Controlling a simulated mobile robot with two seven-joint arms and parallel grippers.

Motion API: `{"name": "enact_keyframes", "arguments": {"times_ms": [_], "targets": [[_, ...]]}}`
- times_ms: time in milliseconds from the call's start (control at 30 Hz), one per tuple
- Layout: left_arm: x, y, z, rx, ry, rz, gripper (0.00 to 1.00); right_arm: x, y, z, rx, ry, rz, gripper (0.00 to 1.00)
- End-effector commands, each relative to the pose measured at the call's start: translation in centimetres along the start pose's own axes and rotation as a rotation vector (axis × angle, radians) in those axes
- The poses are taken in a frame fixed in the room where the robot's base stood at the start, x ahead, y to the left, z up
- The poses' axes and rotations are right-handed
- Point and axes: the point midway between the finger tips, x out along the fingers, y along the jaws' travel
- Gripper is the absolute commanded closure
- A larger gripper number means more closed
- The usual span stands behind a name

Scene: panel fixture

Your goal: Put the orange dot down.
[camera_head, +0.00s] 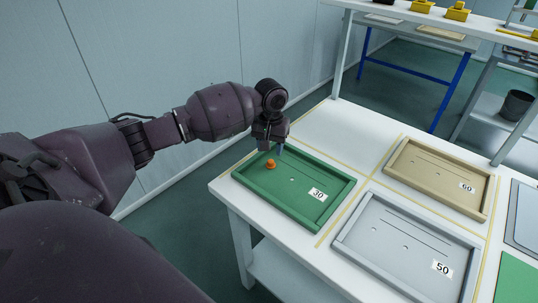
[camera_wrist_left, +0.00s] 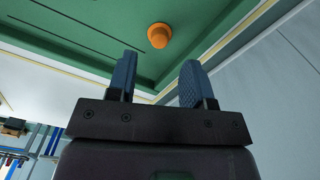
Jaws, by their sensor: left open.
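The orange dot (camera_head: 270,163) is a small round knob on the green tray (camera_head: 318,222) marked 30, near that tray's far left corner. It also shows in the left wrist view (camera_wrist_left: 159,36), on the green surface ahead of the fingers. My left gripper (camera_head: 273,150) is just above the tray beside the dot. In the left wrist view its two blue fingers (camera_wrist_left: 157,82) stand apart with nothing between them. The dot is clear of both fingers. My right gripper is not in either view.
A grey tray marked 50 (camera_head: 380,264) and a tan tray marked 60 (camera_head: 436,204) lie on the same white table (camera_head: 335,131). Yellow lines divide its top. A wall (camera_head: 200,40) runs along the left. Another table with yellow items (camera_head: 457,12) stands behind.

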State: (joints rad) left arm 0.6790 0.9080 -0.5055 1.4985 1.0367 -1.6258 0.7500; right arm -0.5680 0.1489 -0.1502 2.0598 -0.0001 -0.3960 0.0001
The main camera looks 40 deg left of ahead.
Motion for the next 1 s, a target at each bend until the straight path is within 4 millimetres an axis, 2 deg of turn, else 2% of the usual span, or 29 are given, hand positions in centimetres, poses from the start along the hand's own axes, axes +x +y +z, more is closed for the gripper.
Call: {"name": "enact_keyframes", "arguments": {"times_ms": [33,100,300,400,1000], "targets": [[-1.6,0.0,-0.1,0.000,0.006,0.002,0.53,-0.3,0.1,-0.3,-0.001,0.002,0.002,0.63],[-2.9,0.0,-0.1,0.000,0.006,0.002,0.53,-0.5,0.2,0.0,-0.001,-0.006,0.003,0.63],[-5.6,0.1,0.0,0.000,0.003,0.001,0.53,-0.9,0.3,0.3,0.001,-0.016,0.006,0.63],[-6.4,0.1,0.0,0.000,0.002,0.001,0.53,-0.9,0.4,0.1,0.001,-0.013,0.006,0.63],[-6.8,0.0,0.0,0.000,-0.001,0.000,0.53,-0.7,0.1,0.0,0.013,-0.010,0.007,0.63]]}}
